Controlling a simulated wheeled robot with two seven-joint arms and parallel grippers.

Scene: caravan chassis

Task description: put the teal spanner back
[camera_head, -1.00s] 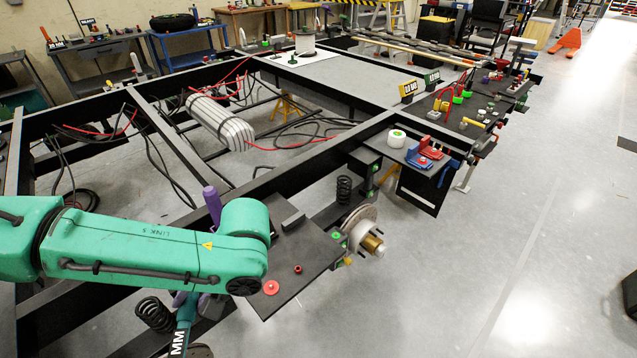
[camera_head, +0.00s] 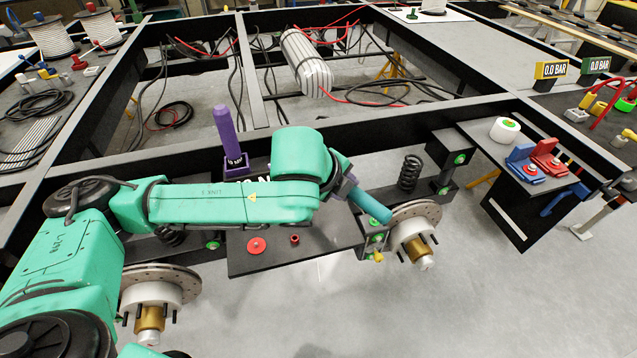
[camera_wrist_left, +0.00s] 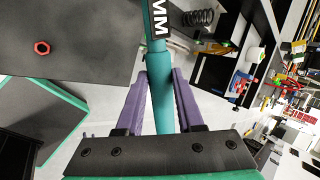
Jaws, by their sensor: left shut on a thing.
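The teal spanner (camera_head: 370,206) is in my left gripper (camera_head: 346,184), whose purple fingers are shut on its handle. In the head view it points down and right from the wrist, in front of the brake disc. It also shows in the left wrist view (camera_wrist_left: 161,95), between the left gripper's purple fingers (camera_wrist_left: 160,82), with white letters "MM" on its shaft. The spanner's far end is cut off in the wrist view and I cannot make it out in the head view. My right gripper is not in view.
A dark plate (camera_head: 290,258) with a red disc (camera_head: 257,245) and small red nut (camera_head: 295,239) lies below the arm. A purple upright tool (camera_head: 228,135) stands behind it. The brake disc (camera_head: 415,218), a spring (camera_head: 411,172) and a side shelf (camera_head: 490,150) are to the right.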

